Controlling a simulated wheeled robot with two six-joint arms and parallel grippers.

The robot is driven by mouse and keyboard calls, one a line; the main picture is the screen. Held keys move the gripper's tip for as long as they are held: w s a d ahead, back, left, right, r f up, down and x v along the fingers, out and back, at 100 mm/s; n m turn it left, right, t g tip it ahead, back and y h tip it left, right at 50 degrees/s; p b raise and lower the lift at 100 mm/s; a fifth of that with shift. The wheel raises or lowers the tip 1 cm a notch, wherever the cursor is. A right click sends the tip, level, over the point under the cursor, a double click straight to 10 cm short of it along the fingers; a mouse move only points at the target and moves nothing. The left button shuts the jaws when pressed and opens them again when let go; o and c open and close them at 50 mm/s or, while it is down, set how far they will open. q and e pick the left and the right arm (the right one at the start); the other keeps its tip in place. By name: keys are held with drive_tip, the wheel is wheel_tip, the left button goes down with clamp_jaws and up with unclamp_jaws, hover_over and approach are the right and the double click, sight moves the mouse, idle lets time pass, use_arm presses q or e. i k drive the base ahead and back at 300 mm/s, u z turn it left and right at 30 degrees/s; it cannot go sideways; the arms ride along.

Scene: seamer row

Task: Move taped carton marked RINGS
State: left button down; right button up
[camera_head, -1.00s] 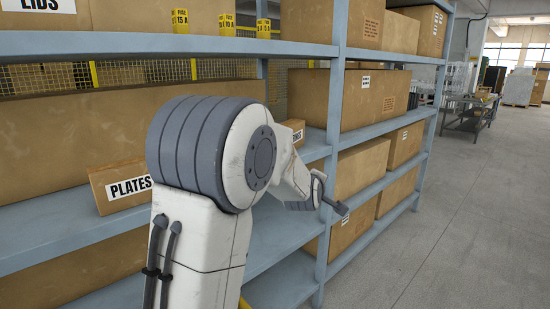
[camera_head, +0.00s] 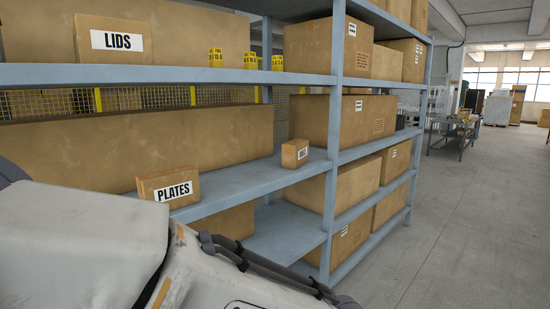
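A small brown carton (camera_head: 290,154) stands on the middle shelf, near the blue upright. I cannot make out the fingers of either gripper. Nothing touches the small carton.
A PLATES carton (camera_head: 163,184) stands left on the same blue shelf (camera_head: 237,182), with bare shelf between the cartons. A LIDS carton (camera_head: 84,35) and yellow-marked small items (camera_head: 250,60) are above. Larger cartons (camera_head: 342,120) stand right. Open floor (camera_head: 455,230) lies right of the rack.

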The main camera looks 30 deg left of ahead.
sight(294, 152)
drive_tip(key=k, duration=0.65)
drive_tip(key=u, duration=0.9)
drive_tip(key=i, duration=1.4)
drive_tip(key=z, duration=0.2)
